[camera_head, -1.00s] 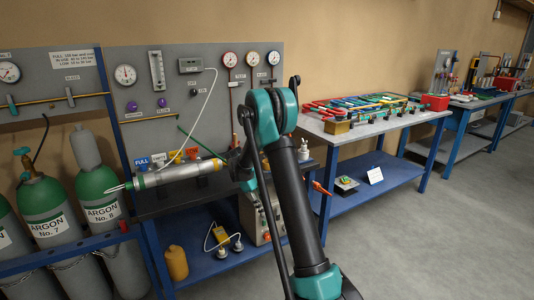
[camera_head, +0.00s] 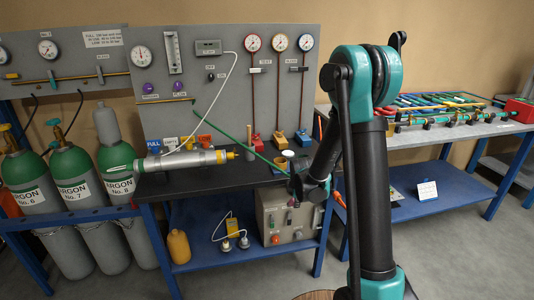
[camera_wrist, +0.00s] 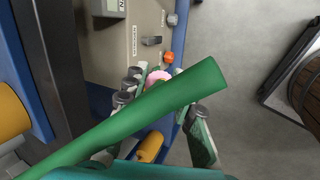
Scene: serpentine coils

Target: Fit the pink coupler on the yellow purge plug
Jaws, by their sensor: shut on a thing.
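A pink ring, seemingly the pink coupler (camera_wrist: 157,77), shows between the fingers of my gripper (camera_wrist: 160,105) in the wrist view. My gripper is shut on it; the green hose (camera_wrist: 150,105) crosses in front and hides much of the grip. In the head view the hose (camera_head: 228,126) runs from the panel down to my gripper (camera_head: 293,188), at the bench's front right.
Red, yellow and blue blocks (camera_head: 280,140) stand along the back of the dark bench (camera_head: 190,182). A grey box (camera_head: 285,220) and a yellow bottle (camera_head: 178,247) are on the shelf below. Argon bottles (camera_head: 73,180) stand left.

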